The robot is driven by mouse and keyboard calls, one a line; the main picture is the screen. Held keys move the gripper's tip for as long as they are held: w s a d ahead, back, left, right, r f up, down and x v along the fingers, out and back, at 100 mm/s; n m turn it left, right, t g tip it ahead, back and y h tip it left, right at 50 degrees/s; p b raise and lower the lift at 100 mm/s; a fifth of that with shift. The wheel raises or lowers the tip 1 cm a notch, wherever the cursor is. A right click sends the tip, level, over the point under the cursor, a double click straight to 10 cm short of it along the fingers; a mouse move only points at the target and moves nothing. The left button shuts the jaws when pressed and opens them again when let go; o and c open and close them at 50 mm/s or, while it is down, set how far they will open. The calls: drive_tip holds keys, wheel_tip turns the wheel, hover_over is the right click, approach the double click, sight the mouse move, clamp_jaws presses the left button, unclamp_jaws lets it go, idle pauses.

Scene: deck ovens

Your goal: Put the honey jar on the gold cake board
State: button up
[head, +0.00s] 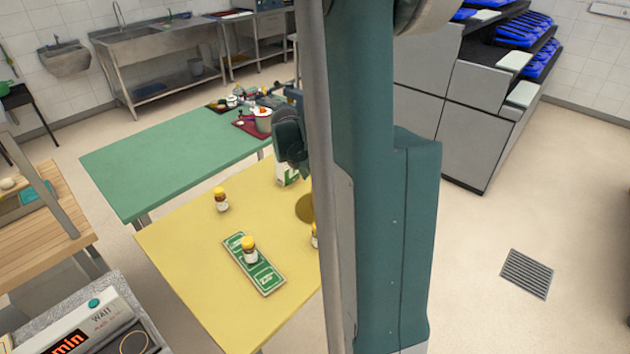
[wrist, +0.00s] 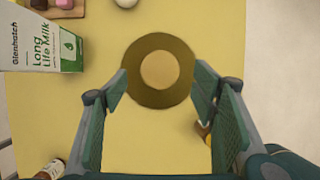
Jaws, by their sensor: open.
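The gold cake board (wrist: 136,83) lies flat on the yellow table as a dark gold disc with a paler round centre. I cannot tell if that centre is a separate thing. In the head view the board (head: 304,208) is partly hidden by my arm. Small jars with yellow lids stand upright on the table: one at the back left (head: 221,201), one on a green lettered slab (head: 249,254), one half hidden behind my arm (head: 314,241). Their labels are too small to tell which is honey. My gripper (wrist: 160,92) is open and empty above the board's near edge.
A milk carton (wrist: 43,48) stands left of the board; a white round thing (wrist: 126,3) lies beyond. A green table (head: 170,160) with a red tray (head: 250,127) adjoins the yellow table (head: 190,260). The table's front left is clear.

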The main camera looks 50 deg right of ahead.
drive_tip(key=shift+a+r, duration=0.1)
drive_tip(key=s+a+r+m+t, duration=0.1)
drive_tip(key=a+r+m, duration=0.25)
drive_tip(key=a, duration=0.45)
drive_tip(key=a+r+m+t+y, duration=0.1)
drive_tip(key=a+r+m+t, duration=0.1)
drive_tip(key=a+r, duration=0.45)
drive_tip(key=s+a+r+m+t, duration=0.1)
drive_tip(key=a+r+m, duration=0.2)
drive_tip(key=a, duration=0.7)
drive_tip(key=s+a+r+m+t+y, duration=0.1)
drive_tip(key=s+a+m, duration=0.3)
drive_tip(key=a, duration=0.6)
drive_tip(key=s+a+r+m+t+y, duration=0.2)
drive_tip(key=s+a+m, duration=0.3)
drive_tip(key=s+a, duration=0.3)
drive_tip(key=a, duration=0.3)
drive_tip(key=shift+o, duration=0.7)
drive_tip(key=shift+r+m, duration=0.1)
drive_tip(key=shift+m, duration=0.15)
